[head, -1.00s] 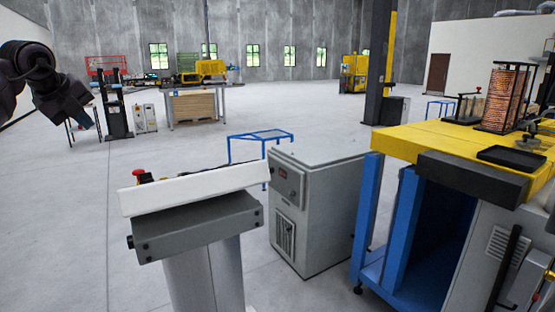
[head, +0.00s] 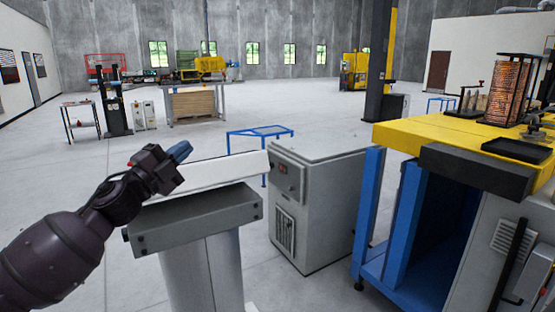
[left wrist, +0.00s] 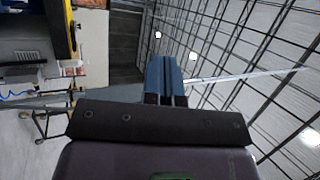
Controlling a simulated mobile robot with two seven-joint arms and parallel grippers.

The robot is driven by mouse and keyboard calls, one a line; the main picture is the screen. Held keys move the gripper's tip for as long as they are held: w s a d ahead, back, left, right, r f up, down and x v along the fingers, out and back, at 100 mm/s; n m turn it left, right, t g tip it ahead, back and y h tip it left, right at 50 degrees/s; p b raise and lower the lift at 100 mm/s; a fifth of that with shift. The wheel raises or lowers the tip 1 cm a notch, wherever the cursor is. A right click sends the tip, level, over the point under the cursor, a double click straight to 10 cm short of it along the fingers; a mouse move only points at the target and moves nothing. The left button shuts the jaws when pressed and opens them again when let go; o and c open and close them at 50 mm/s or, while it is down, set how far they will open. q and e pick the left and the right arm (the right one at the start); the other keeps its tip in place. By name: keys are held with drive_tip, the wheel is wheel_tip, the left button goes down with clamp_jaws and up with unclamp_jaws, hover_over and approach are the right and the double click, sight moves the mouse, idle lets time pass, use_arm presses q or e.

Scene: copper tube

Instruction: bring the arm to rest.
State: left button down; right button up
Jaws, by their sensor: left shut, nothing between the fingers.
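My left arm comes in from the lower left of the head view. Its gripper (head: 181,152) has blue fingers pressed together, with nothing between them. In the head view it overlaps the left end of the white-topped grey pedestal (head: 190,222); I cannot tell if they touch. In the left wrist view the shut blue fingers (left wrist: 165,82) point away toward the ceiling and wall. My right gripper is in neither view.
A grey cabinet (head: 318,212) stands right of the pedestal. A yellow-topped bench (head: 420,135) on a blue frame holds a black tray (head: 517,150) and a copper tube rack (head: 507,88). A blue stand (head: 260,132) is behind. Open floor lies at the left.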

use_arm(q)
drive_tip(key=s+a+f+n+y+b, duration=0.1)
drive_tip(key=s+f+n+y, duration=0.3)
drive_tip(key=f, duration=0.7)
drive_tip(key=s+a+f+n+g+y+b, duration=0.1)
drive_tip(key=s+f+n+y, duration=0.2)
drive_tip(key=f+n, duration=0.55)
drive_tip(key=s+a+f+n+y+b, duration=0.1)
drive_tip(key=s+a+f+n+y, duration=0.2)
drive_tip(key=f, duration=1)
drive_tip(key=s+a+f+n+g+y+b, duration=0.1)
drive_tip(key=s+f+n+g+y+b, duration=0.2)
drive_tip(key=s+f, duration=2)
drive_tip(key=s+n+g+y, duration=0.1)
drive_tip(key=s+n+g, duration=0.1)
drive_tip(key=s+n, duration=0.1)
drive_tip(key=shift+a+f+n+g, duration=0.35)
drive_tip(key=shift+a+n+g, duration=0.05)
drive_tip(key=shift+n, duration=0.15)
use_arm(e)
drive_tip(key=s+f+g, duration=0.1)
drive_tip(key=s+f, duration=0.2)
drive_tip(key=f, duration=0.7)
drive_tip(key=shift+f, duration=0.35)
